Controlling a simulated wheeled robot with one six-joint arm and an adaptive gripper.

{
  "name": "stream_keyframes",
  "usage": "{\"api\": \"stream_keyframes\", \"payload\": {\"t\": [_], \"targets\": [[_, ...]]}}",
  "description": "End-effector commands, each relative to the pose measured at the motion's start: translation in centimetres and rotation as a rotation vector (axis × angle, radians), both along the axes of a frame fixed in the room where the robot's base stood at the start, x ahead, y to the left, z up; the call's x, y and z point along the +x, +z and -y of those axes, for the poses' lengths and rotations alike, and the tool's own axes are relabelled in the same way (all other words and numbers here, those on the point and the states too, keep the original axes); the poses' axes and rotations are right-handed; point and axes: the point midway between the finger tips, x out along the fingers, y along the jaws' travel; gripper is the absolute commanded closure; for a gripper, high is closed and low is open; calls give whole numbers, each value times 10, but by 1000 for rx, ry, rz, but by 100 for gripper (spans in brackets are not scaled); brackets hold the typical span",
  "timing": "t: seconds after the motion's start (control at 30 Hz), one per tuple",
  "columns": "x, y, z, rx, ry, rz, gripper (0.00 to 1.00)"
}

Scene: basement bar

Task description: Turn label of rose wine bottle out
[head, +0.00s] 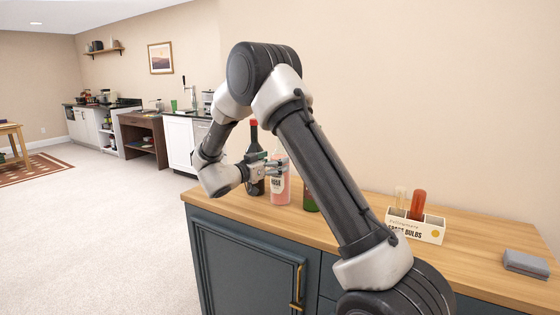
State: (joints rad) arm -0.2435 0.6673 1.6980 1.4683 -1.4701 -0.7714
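A pink rose wine bottle (280,190) stands upright on the wooden top of the blue cabinet (235,207) in the head view. A pale label with dark lettering shows on its side facing me, partly covered. My gripper (279,167) is level with the bottle's upper body, coming from the left, and overlaps it in the picture. The fingers are small here, and I cannot tell whether they touch or close on the bottle.
A dark bottle with a red cap (254,126) stands just left of the rose bottle, behind my gripper. A green bottle (311,203) stands to the right, mostly hidden by my arm.

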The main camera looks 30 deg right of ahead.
Motion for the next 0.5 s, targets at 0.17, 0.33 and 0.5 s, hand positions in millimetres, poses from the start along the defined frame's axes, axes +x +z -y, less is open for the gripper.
{"api": "stream_keyframes", "payload": {"t": [0.17, 0.33, 0.5], "targets": [[-7, 0, -19, 0, 1, 0, 20], [-14, 0, -36, -1, 1, 0, 20], [-22, 0, -53, -1, 2, 0, 20]]}}
